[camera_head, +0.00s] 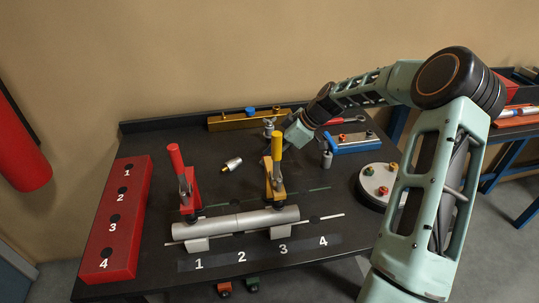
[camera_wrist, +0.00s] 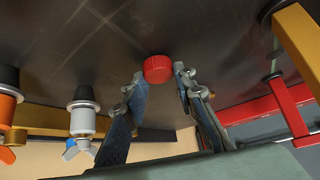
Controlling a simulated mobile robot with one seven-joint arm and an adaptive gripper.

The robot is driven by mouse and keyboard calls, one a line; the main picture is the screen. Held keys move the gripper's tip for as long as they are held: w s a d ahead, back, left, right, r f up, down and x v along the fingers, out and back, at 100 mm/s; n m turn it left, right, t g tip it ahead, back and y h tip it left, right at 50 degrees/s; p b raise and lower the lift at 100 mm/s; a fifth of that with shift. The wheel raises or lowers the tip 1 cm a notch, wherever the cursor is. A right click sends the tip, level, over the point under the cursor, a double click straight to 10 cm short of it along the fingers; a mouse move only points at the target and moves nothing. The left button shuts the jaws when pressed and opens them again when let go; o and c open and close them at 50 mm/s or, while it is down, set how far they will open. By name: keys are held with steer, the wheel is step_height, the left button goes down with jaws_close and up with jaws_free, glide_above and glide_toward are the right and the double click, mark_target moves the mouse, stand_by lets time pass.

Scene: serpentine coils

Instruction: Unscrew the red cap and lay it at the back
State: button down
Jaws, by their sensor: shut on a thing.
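The red cap (camera_wrist: 157,69) sits between the two fingertips of my gripper (camera_wrist: 156,82) in the wrist view. My gripper is shut on it, with one finger on each side. The dark tabletop fills the view behind the cap; I cannot tell whether the cap touches it. In the head view my gripper (camera_head: 292,134) is low over the back middle of the table, behind the yellow clamp. Its fingertips and the cap are hard to make out there.
A yellow clamp (camera_head: 277,165) and a red clamp (camera_head: 183,180) stand near a grey pipe (camera_head: 236,222). A brass-coloured bar (camera_head: 230,122) lies at the back edge. A blue block (camera_head: 350,145) and a round plate (camera_head: 372,183) are to the right. A red numbered block (camera_head: 110,230) is left.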

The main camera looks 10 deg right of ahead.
steer(key=shift+f+b, duration=0.1)
steer(key=shift+b, duration=0.2)
stand_by(0.4)
steer(key=c, duration=1.5)
jaws_free()
steer(key=shift+r+p, duration=1.7)
steer(key=shift+r, duration=1.85)
